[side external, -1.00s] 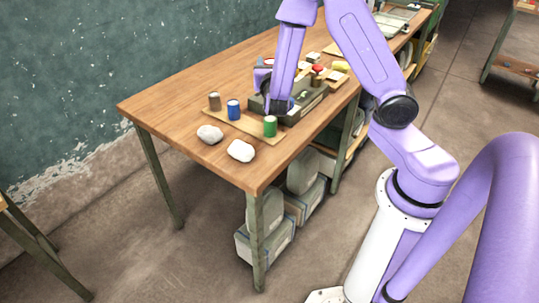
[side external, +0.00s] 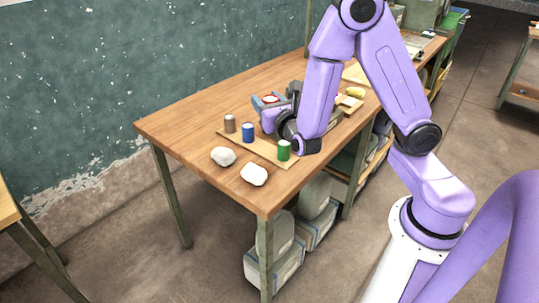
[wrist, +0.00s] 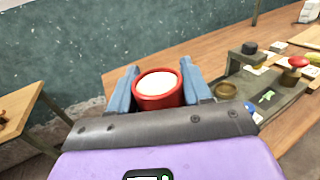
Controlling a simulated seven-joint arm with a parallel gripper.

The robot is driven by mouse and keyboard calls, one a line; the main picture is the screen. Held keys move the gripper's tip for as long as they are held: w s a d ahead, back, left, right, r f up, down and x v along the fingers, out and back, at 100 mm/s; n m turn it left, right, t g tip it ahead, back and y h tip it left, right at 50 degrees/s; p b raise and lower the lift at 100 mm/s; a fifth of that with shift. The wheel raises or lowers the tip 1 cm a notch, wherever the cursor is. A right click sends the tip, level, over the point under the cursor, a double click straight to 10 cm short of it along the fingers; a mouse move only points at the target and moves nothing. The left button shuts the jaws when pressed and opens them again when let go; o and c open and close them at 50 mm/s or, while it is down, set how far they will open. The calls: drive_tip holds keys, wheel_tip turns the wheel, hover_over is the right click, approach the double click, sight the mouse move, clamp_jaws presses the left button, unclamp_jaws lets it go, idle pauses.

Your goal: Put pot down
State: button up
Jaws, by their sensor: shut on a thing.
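The pot (wrist: 158,101) is a small round red vessel with a whitish inside or filling. In the wrist view it sits upright between the two blue fingers of my gripper (wrist: 159,84), which is shut on it. In the side view only a bit of red shows at my gripper (side external: 269,101), over the far part of the wooden table (side external: 190,119). I cannot tell whether the pot's base touches the table.
A dark grey unit (wrist: 262,88) with a brass ring and a red-topped knob stands right of the pot in the wrist view. Brown (side external: 229,124), blue (side external: 248,132) and green (side external: 284,151) cans stand on a board. Two pale stones (side external: 223,157) lie nearer.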

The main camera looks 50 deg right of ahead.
drive_tip(key=s+d+f+m+g+h, duration=0.2)
drive_tip(key=s+d+m+g+h, duration=0.1)
drive_tip(key=m+g+h, duration=0.3)
drive_tip(key=s+d+f+m+g+h, duration=0.3)
drive_tip(key=d+m+g+h, duration=0.15)
drive_tip(key=g, duration=0.35)
drive_tip(key=shift+m, duration=0.45)
drive_tip(key=shift+w+d+f, duration=0.4)
drive_tip(key=shift+w+f, duration=1.2)
drive_tip(key=shift+w, duration=0.7)
drive_tip(key=shift+w+d+f, duration=0.45)
drive_tip(key=shift+w+f, duration=1.15)
drive_tip(key=shift+w, duration=0.65)
drive_tip(key=shift+w+d+f, duration=0.4)
drive_tip(key=shift+w+f, duration=1.2)
drive_tip(key=shift+w, duration=0.7)
drive_tip(key=shift+f, duration=1.45)
drive_tip(key=shift+f, duration=0.6)
drive_tip(key=o, duration=1.2)
drive_tip(key=shift+s+f, duration=0.1)
drive_tip(key=shift+c, duration=0.2)
